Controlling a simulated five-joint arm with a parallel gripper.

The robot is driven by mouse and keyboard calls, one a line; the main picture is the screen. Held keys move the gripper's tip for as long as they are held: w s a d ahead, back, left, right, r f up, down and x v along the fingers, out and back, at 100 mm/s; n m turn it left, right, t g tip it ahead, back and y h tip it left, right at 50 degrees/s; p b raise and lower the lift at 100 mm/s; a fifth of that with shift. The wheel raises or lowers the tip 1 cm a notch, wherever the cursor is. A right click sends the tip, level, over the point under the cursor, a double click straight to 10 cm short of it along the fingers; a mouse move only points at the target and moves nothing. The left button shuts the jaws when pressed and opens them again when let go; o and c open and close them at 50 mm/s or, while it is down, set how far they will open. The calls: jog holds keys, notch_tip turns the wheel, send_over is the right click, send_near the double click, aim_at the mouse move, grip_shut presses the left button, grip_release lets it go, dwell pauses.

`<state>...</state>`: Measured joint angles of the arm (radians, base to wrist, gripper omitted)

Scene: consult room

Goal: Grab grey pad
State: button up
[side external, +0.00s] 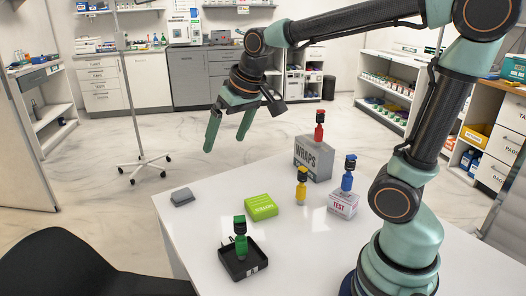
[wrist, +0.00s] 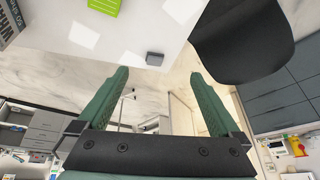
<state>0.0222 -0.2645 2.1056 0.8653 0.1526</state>
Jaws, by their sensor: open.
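The grey pad (side external: 183,197) is a small dark grey block lying flat near the far left corner of the white table (side external: 195,245). It also shows in the wrist view (wrist: 155,59), close to the table edge, just beyond and between my fingertips. Nothing covers it. My gripper (side external: 226,143) is open and empty, its two green fingers pointing down and spread apart. In the side view it appears above and to the right of the pad, clear of the table. The wrist view shows both fingers (wrist: 159,75) with a wide gap between them.
A lime green box (side external: 261,207) lies right of the pad. A black tray (side external: 243,272) holds a green bottle (side external: 240,238). A black chair (side external: 70,270) is at front left.

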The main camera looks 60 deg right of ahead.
jog(key=w+d+f+m, duration=0.15)
jog(key=w+f, duration=0.25)
jog(key=w, duration=0.6)
jog(key=m+g, duration=0.1)
jog(key=m, duration=0.2)
send_near(183, 192)
jog(key=shift+x, duration=4.65)
jog(key=shift+w, duration=0.1)
jog(key=c, duration=1.1)
